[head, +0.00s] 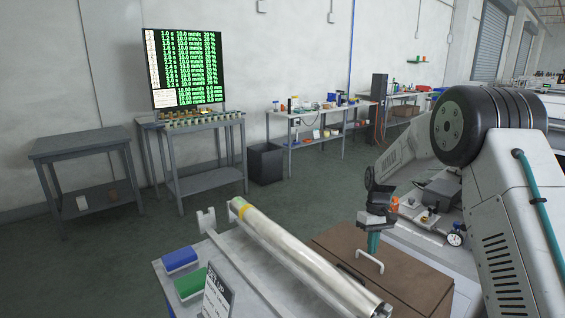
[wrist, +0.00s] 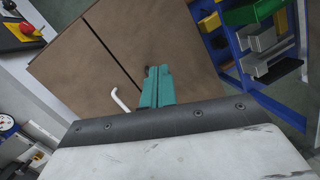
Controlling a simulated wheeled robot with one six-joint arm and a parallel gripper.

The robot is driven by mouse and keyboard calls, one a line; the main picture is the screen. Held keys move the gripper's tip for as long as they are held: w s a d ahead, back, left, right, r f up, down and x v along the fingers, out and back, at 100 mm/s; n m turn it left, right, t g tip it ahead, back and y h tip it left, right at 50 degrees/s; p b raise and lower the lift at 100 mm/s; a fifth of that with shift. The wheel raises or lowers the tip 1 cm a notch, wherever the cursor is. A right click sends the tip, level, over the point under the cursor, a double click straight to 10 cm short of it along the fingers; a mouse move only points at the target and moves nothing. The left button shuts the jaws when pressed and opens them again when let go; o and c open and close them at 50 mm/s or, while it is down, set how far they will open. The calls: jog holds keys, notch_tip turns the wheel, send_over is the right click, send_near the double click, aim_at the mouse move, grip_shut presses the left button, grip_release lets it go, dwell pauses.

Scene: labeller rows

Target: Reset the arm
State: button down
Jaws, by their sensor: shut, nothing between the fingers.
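My gripper (head: 373,243) shows in the head view as small teal fingers pointing down over a brown board or lid (head: 325,240) with a white handle (head: 370,262). The fingers are together with nothing between them. In the wrist view the teal fingers (wrist: 155,78) stand over the same brown surface (wrist: 100,65), which has a dark seam across it. The white handle (wrist: 121,100) lies just left of the fingers there. I cannot tell how far the fingertips are above the surface. My arm fills the right side of the head view.
A long silvery roller (head: 300,258) lies left of the brown surface. Blue (head: 180,260) and green (head: 190,284) boxes sit beside it. A blue rack (wrist: 245,60) with coloured bins shows in the wrist view. Grey tables (head: 85,145) and a screen (head: 187,70) stand along the wall, with open floor before them.

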jog(key=s+a+r+m, duration=0.1)
jog(key=s+r, duration=0.7)
jog(key=s, duration=0.2)
jog(key=s+r+m, duration=0.2)
jog(key=s+r, duration=0.6)
jog(key=s, duration=0.2)
jog(key=s+r+t, duration=0.2)
jog(key=s+r, duration=0.1)
jog(key=s, duration=0.9)
jog(key=s+r+t, duration=0.2)
jog(key=s+r, duration=0.1)
jog(key=s, duration=0.8)
jog(key=shift+s+a+r+m+h, duration=0.25)
jog(key=shift+s+a+m+h, duration=0.15)
jog(key=shift+a, duration=0.1)
